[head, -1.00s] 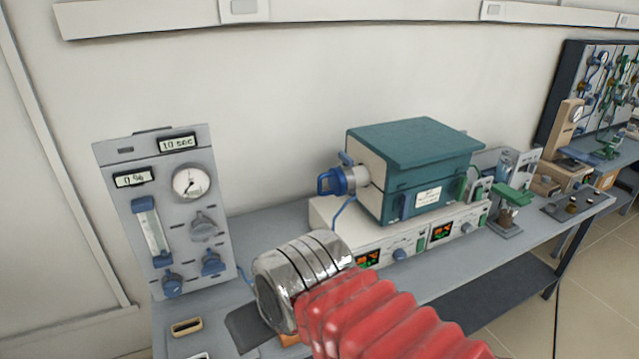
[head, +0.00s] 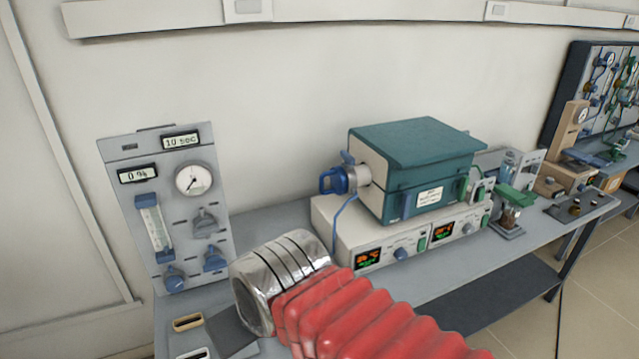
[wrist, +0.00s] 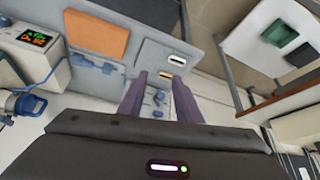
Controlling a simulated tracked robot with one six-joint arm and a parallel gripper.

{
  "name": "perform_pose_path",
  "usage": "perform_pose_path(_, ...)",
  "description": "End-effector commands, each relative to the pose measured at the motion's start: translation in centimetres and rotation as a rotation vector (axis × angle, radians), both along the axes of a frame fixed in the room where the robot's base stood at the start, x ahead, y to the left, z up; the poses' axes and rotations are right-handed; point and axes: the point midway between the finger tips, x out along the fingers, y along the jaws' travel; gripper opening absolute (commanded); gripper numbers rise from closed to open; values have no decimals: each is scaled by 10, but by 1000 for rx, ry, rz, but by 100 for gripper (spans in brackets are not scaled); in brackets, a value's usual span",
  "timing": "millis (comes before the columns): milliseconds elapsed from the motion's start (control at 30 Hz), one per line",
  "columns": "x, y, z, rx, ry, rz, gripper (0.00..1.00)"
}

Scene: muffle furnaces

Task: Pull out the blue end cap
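The blue end cap (head: 335,181) sits on the metal tube end at the left side of the green-topped furnace (head: 425,165). A blue tube hangs down from it. A blue part that looks like the same cap (wrist: 25,103) shows at the left edge of the wrist view. My gripper (wrist: 159,88) has two purple fingers standing apart with nothing between them, well to the side of that blue part. In the head view my red sleeve and metal wrist are in front of and below the cap, and the fingers are hidden.
A grey gas panel (head: 170,215) with a gauge and blue knobs stands at the left. The furnace rests on a white control box (head: 335,225) with lit displays. The grey bench (head: 275,220) is bare between panel and furnace.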

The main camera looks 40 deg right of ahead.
Motion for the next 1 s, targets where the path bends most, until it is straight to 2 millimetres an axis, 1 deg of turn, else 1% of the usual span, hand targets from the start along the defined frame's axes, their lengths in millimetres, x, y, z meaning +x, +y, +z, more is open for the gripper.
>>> perform_pose_path(67, 1, 0, 0, 0, -1, -1, 31)
perform_pose_path(167, 7, -4, 0, -3, -13, -12, 31)
perform_pose_path(267, 23, -12, 0, -9, -41, -31, 31)
perform_pose_path(367, 48, -27, -1, -21, -89, -68, 31)
perform_pose_path(500, 90, -57, -3, -46, -179, -129, 31)
perform_pose_path(567, 108, -72, -4, -58, -220, -154, 31)
perform_pose_path(700, 145, -108, -6, -86, -316, -207, 31)
perform_pose_path(800, 168, -134, -9, -106, -382, -240, 31)
perform_pose_path(1000, 205, -188, -16, -143, -517, -294, 31)
